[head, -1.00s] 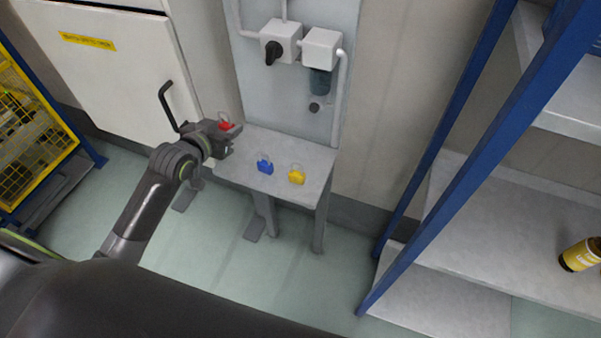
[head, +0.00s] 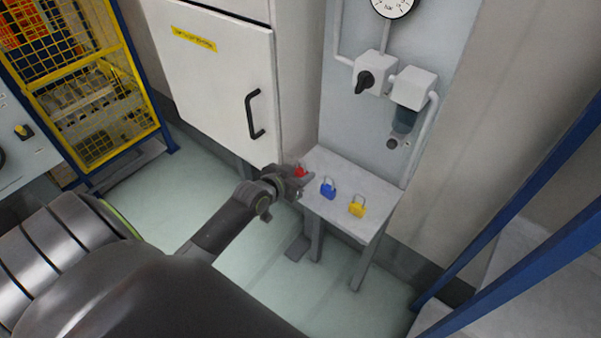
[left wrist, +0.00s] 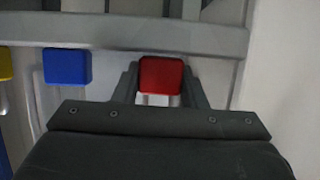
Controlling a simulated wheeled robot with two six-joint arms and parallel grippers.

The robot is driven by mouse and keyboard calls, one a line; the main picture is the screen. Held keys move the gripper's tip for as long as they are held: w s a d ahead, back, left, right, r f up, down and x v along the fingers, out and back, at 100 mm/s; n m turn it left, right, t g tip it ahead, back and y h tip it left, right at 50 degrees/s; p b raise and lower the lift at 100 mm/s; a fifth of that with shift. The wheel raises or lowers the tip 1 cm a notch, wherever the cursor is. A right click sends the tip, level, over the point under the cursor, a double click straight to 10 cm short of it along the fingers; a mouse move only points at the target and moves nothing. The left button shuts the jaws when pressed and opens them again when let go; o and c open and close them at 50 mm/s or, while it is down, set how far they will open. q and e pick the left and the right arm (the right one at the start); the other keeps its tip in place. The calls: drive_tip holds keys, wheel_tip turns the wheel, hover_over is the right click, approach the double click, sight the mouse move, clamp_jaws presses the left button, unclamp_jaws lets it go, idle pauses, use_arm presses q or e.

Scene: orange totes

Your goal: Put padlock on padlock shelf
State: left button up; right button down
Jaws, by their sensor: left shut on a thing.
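My left gripper (head: 292,180) is at the left end of the small grey shelf (head: 334,210). It is shut on a red padlock (head: 299,171). In the left wrist view the red padlock (left wrist: 161,75) sits between the two fingers (left wrist: 160,88). I cannot tell whether the padlock touches the shelf. A blue padlock (head: 328,190) and a yellow padlock (head: 357,208) stand on the shelf to the right of it. In the left wrist view the blue padlock (left wrist: 67,66) is to the left of the gripper. My right gripper is not in view.
A white cabinet (head: 215,80) with a black handle stands left of the shelf. A panel with a gauge (head: 393,5) and switch boxes (head: 372,72) rises behind it. A blue-framed rack (head: 530,205) is at right, a yellow cage (head: 90,80) at left.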

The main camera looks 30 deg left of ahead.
use_arm(q)
drive_tip(key=shift+f, duration=0.2)
drive_tip(key=o, duration=1)
drive_tip(key=shift+r, duration=0.2)
drive_tip(key=shift+s+r, duration=0.1)
drive_tip(key=shift+s, duration=0.1)
drive_tip(key=v, duration=1.1)
drive_tip(key=shift+s+r, duration=0.1)
drive_tip(key=shift+s, duration=0.2)
